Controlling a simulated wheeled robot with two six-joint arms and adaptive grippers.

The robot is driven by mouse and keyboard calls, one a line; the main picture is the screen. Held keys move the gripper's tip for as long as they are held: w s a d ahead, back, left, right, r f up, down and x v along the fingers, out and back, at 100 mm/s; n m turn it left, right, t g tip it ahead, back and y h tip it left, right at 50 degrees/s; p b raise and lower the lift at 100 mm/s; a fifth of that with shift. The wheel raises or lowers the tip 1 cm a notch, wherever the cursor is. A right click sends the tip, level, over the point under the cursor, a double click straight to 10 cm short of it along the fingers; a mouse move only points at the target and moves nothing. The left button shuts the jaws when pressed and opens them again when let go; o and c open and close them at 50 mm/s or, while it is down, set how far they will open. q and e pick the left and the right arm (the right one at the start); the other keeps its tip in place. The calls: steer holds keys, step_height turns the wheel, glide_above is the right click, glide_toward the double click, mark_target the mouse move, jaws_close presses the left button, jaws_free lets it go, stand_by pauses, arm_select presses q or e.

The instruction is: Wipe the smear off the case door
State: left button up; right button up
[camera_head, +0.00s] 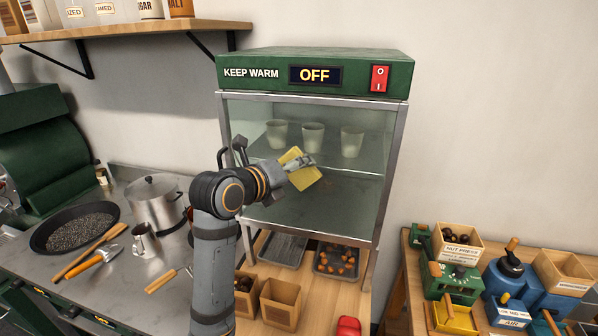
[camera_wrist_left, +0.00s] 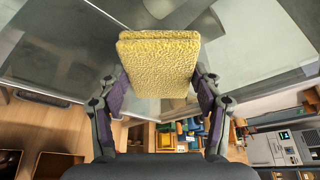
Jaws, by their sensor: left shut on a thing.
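The warming case (camera_head: 400,120) has a green top marked KEEP WARM, a display reading OFF and a clear glass door (camera_head: 345,205) in a metal frame. My left gripper (camera_head: 290,170) is in front of the door and shut on a yellow sponge (camera_head: 304,178). The left wrist view shows the sponge (camera_wrist_left: 158,65) between both fingers, with the glass behind it. The sponge is at or close to the glass; I cannot tell whether it touches. I cannot make out a distinct smear; the arm and sponge hide part of the door. My right gripper is not in view.
Three pale cups (camera_head: 312,135) stand on the shelf inside the case. Below it are a tray with orange pieces (camera_head: 337,262), wooden boxes (camera_head: 281,303) and a red object (camera_head: 349,327). A pot (camera_head: 155,200) and a dark pan (camera_head: 75,228) stand at left. Bins crowd the right table.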

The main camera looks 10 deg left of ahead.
arm_select(q)
steer(key=a+b, duration=0.1)
steer(key=a, duration=0.6)
steer(key=shift+w+a, duration=0.2)
stand_by(0.4)
steer(key=s+b, duration=0.3)
steer(key=s, duration=0.3)
